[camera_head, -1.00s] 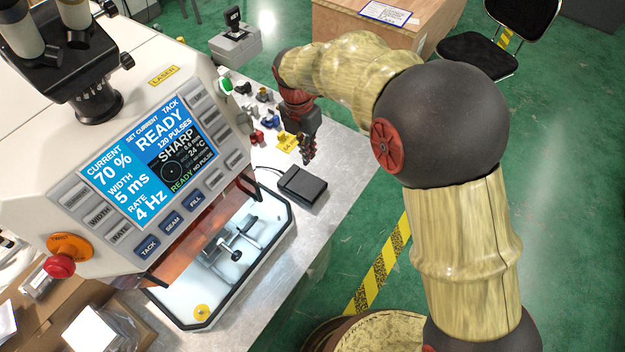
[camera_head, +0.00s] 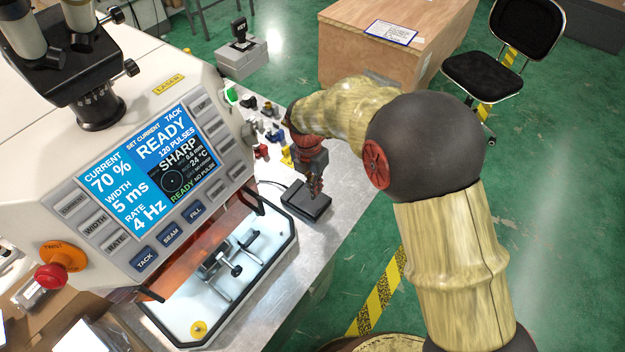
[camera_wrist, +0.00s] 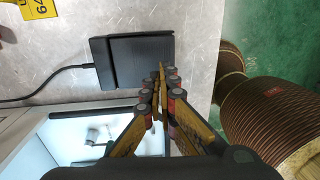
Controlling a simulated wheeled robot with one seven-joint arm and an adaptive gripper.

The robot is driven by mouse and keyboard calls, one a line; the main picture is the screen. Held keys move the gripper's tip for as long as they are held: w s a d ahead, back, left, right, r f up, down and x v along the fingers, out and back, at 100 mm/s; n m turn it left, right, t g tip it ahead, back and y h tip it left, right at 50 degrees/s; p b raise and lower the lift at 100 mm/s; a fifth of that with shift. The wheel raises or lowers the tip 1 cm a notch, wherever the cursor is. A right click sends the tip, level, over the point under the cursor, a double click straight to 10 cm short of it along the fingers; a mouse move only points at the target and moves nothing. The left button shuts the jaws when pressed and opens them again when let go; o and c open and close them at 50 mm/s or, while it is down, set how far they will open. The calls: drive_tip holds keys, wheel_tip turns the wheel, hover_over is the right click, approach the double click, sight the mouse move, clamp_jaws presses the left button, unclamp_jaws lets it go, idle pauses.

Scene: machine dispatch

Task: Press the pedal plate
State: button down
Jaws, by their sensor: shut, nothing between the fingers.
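The pedal plate is a flat black pedal (camera_head: 303,203) with a cable, lying on the metal bench in front of the laser machine. It also shows in the wrist view (camera_wrist: 140,53), with its cable leaving to the left. My gripper (camera_head: 316,190) is shut and empty, pointing down over the pedal's right part. In the wrist view my fingertips (camera_wrist: 158,75) overlap the pedal's lower right edge. I cannot tell whether they touch it. The machine's screen (camera_head: 157,150) reads READY, 120 pulses and NO PULSE.
The laser machine's lit chamber (camera_head: 238,265) lies left of the pedal. Several small coloured parts and a yellow tag (camera_head: 287,155) lie behind it on the bench (camera_head: 335,235). The bench's right edge is close to the pedal.

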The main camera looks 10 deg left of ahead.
sight(317, 205)
drive_tip(key=shift+s+d+f+b, duration=0.15)
drive_tip(key=shift+f+b, duration=0.15)
drive_tip(key=shift+f, duration=0.9)
drive_tip(key=shift+w+d+f+b, duration=0.1)
drive_tip(key=shift+f+b, duration=0.15)
drive_tip(key=shift+f, duration=0.9)
drive_tip(key=shift+s+d+f+y+b, duration=0.15)
drive_tip(key=shift+f+y, duration=0.1)
drive_tip(key=shift+f, duration=0.15)
drive_tip(key=shift+d+f+y+b, duration=0.1)
drive_tip(key=shift+f+y+b, duration=0.05)
drive_tip(key=shift+f+y, duration=0.15)
drive_tip(key=shift+s+d+f, duration=0.2)
drive_tip(key=shift+f, duration=0.45)
drive_tip(key=shift+p, duration=0.3)
drive_tip(key=shift+r+p, duration=0.4)
drive_tip(key=shift+r, duration=0.05)
wheel_tip(317, 205, up, 14)
drive_tip(key=p, duration=0.4)
drive_tip(key=shift+d+t, duration=0.2)
drive_tip(key=shift+t, duration=0.1)
